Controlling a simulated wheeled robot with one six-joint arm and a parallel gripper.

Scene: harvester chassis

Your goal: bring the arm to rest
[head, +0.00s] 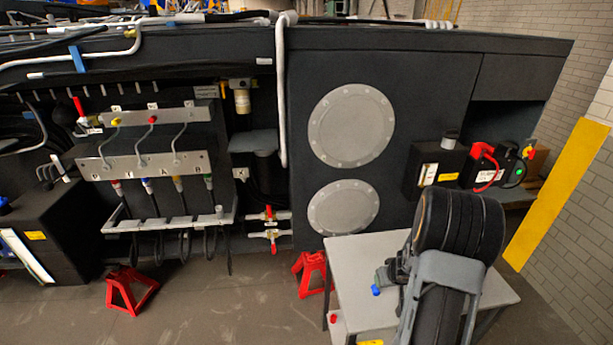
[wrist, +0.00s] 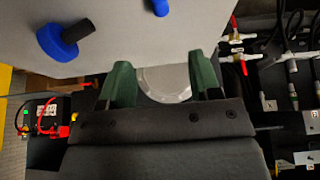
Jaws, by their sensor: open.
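My arm (head: 455,240) stands folded over the right part of the grey table in the head view, and its dark links hide part of the tabletop. My gripper (wrist: 164,82) shows in the wrist view as two green fingers spread well apart. Nothing is held between them; a round grey cover (wrist: 165,84) on the chassis shows beyond the gap. In the head view the fingers cannot be made out clearly against the arm.
The grey table (head: 355,262) stands before the dark chassis (head: 430,90). A blue round part with a dark stem (wrist: 58,42) shows against the tabletop in the wrist view. Red stands (head: 130,291) are on the floor. Battery connectors (head: 485,165) sit behind the arm. Floor at left front is clear.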

